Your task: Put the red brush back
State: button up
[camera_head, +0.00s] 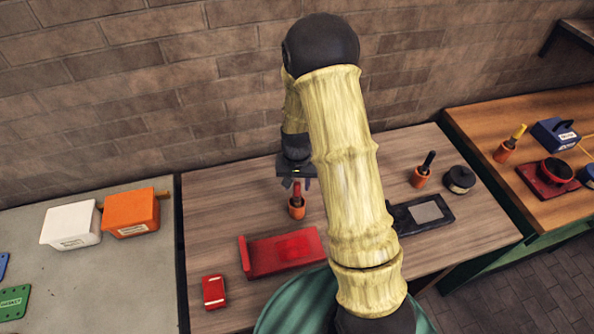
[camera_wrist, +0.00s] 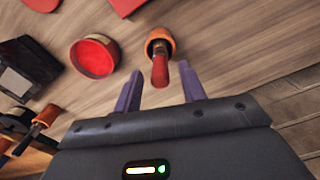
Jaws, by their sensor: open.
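The red brush (camera_head: 297,188) stands upright in an orange cup (camera_head: 297,209) on the middle wooden table. In the wrist view the brush's red handle (camera_wrist: 160,72) rises from the cup (camera_wrist: 160,38) toward my gripper. My gripper (camera_head: 297,181) is open just above the cup. In the wrist view the handle's end shows between the two spread fingers of my gripper (camera_wrist: 160,90), with a gap on each side. The brush's bristles are hidden in the cup.
A red tray (camera_head: 285,252) and a small red block (camera_head: 214,292) lie in front. A red round dish (camera_wrist: 95,56) shows near the cup in the wrist view. A black tray (camera_head: 405,218), a dark-handled brush in a cup (camera_head: 419,180) and a black tin (camera_head: 459,178) stand right.

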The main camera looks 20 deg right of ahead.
notch_tip(320, 180, up, 7)
jog(key=shift+f+b, duration=0.2)
jog(key=shift+b, duration=0.4)
jog(key=shift+s+r, duration=0.1)
jog(key=shift+r, duration=0.05)
jog(key=s+r+n+t, duration=0.2)
jog(key=s+r, duration=0.6)
jog(key=s, duration=0.6)
jog(key=shift+r+n+t, duration=0.3)
jog(key=shift+r+n, duration=0.1)
jog(key=shift+n, duration=0.4)
jog(key=shift+c, duration=0.5)
jog(key=shift+w, duration=0.15)
